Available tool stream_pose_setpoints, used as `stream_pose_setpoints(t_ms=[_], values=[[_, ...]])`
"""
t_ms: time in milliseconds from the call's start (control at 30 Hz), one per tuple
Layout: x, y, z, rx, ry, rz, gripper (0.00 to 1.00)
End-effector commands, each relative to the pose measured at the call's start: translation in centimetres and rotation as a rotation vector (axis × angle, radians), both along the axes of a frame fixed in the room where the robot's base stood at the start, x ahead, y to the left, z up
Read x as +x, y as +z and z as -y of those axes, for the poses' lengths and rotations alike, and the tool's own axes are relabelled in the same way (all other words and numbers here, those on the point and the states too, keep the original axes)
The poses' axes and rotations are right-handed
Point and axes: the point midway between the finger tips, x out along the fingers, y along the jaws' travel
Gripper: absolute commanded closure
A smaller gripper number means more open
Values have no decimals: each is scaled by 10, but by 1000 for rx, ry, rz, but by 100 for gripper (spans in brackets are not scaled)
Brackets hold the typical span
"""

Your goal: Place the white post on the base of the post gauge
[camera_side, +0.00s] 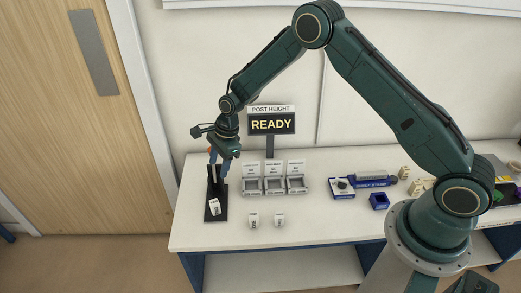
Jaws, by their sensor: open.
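The post gauge (222,214) stands at the left end of the table. It has a flat black base and a dark upright behind it. My gripper (219,170) points down over the back of the gauge, with its blue fingers apart. A pale upright piece (212,178) shows at the fingers, above the base; it may be the white post. The fingers and the small size hide whether it touches the base. A white block or label (215,207) with dark marks is at the front of the base.
A READY display (272,124) stands behind. Grey labelled trays (274,192) are right of the gauge. Two small white marked pieces (254,220) (280,220) lie in front of them. A blue-based device (342,194) and blue box (379,202) are further right. The front middle is clear.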

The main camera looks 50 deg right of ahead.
Motion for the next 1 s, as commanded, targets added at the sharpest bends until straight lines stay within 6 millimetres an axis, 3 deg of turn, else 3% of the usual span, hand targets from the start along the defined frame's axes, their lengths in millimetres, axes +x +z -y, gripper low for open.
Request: stream_pose_setpoints(t_ms=[100,500,800,1000], values=[[-5,42,6,-30,96,50,51],[-51,163,25,-151,444,189,51],[-105,234,39,-255,700,276,51],[-147,270,48,-328,867,326,51]])
